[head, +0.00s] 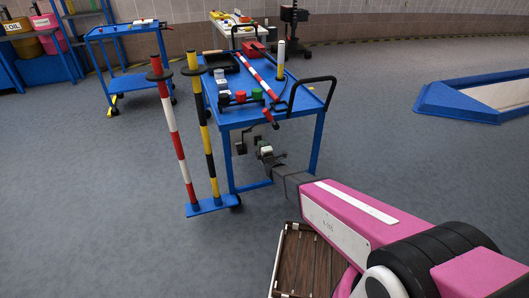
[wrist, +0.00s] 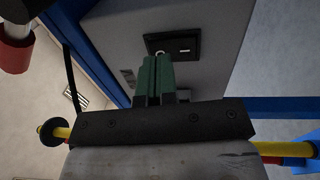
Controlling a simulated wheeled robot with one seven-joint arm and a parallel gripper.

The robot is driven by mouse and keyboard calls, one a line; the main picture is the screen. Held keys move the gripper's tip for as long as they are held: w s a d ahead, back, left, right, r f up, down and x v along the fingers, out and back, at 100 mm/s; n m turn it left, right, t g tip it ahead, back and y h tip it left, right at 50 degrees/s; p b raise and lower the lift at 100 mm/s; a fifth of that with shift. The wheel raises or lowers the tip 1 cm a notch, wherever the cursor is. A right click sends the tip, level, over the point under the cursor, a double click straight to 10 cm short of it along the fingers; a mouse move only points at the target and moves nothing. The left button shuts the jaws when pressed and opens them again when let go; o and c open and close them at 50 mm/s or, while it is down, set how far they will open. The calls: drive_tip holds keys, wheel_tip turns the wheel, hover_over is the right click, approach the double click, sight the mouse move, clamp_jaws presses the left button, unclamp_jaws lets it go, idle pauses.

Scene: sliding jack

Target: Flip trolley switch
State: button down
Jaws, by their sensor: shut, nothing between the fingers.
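The blue trolley (head: 232,119) stands in the middle of the head view. In the wrist view a grey box (wrist: 120,45) carries a black switch plate (wrist: 188,48) with a dark recessed panel and a small pale metal part at its lower left. My gripper (wrist: 156,58) has its green fingers shut together, empty, with the tips at that lower-left corner, partly covering it. I cannot tell whether they touch the switch. In the head view my gripper (head: 260,146) is small, below the trolley's top at its front side.
Red-white and yellow-black striped posts (head: 178,140) stand on a blue base left of the trolley. Tools and jars (head: 240,97) lie on its top. Another blue trolley (head: 130,82) is behind left. A blue-edged platform (head: 455,105) is at right. Open floor lies between.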

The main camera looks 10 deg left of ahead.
drive_tip(key=shift+x, duration=0.75)
drive_tip(key=shift+w, duration=0.1)
drive_tip(key=shift+w+a+r, duration=0.1)
